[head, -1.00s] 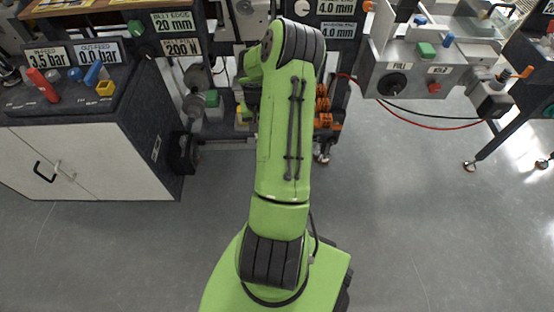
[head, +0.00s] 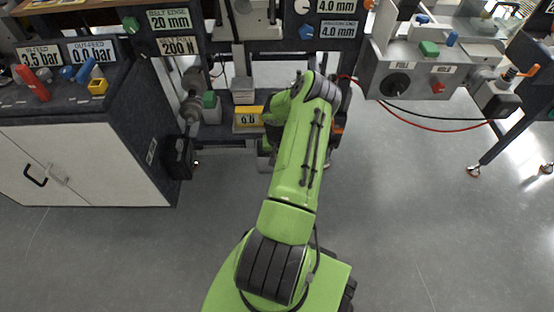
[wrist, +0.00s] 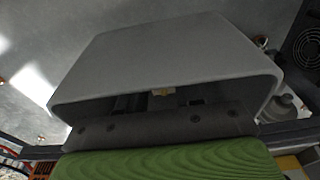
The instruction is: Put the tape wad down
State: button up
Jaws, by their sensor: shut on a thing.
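In the head view my green arm reaches forward into the machine's lower part, and my gripper is hidden behind it. In the wrist view my gripper (wrist: 160,103) shows only in part, deep inside a grey hood-like shape with a dark screwed bar and a green ridged surface below. A small pale yellow piece, apparently the tape wad (wrist: 162,91), shows at the middle of the opening, held. Its shape and what lies under it cannot be made out.
A yellow-framed box with a display (head: 248,119) sits on a low shelf left of my arm. A white cabinet (head: 80,165) stands at left; a grey control box (head: 410,72) with cables is at right. The grey floor (head: 420,200) in front is clear.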

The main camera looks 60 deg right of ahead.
jog(key=shift+f, duration=0.7)
jog(key=shift+r, duration=0.15)
jog(key=o, duration=1.1)
